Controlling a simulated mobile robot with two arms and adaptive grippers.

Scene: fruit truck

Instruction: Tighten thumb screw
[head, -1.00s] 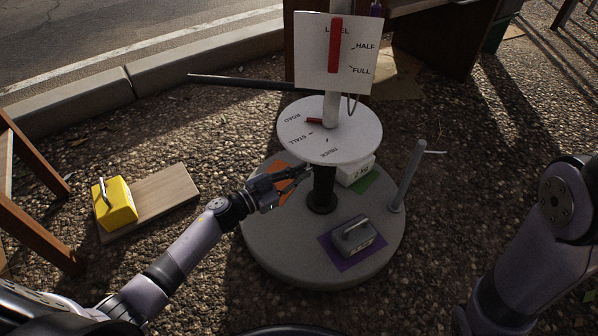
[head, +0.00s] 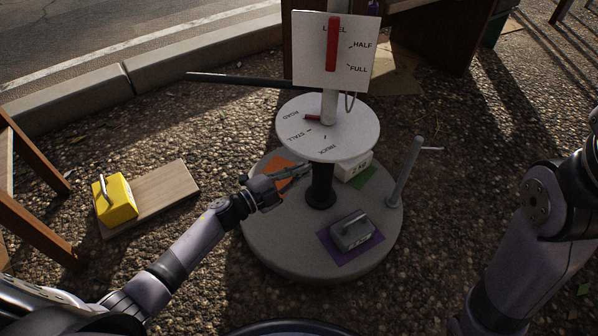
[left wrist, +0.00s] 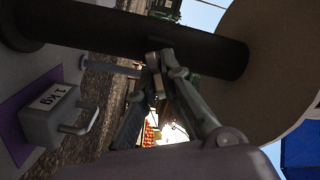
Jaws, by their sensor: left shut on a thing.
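A black post (head: 321,186) rises from the round grey base (head: 268,242) and carries a round white dial plate (head: 352,138) marked ROAD, STALL and TRUCK. My left gripper (head: 304,171) reaches in from the left, below the plate and beside the post. In the left wrist view, its fingers (left wrist: 157,78) are closed on a small metal piece, seemingly the thumb screw (left wrist: 154,60), at the side of the dark post. The fingers hide part of it, and its tightness cannot be told. My right arm shows at the right edge; its gripper is out of frame.
A grey 1 kg weight (head: 353,232) sits on a purple patch of the base. A white 2 kg weight (head: 353,167) stands behind the post. A thin upright rod (head: 406,172) stands at right. A yellow weight (head: 116,200) rests on a board (head: 165,192) at left.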

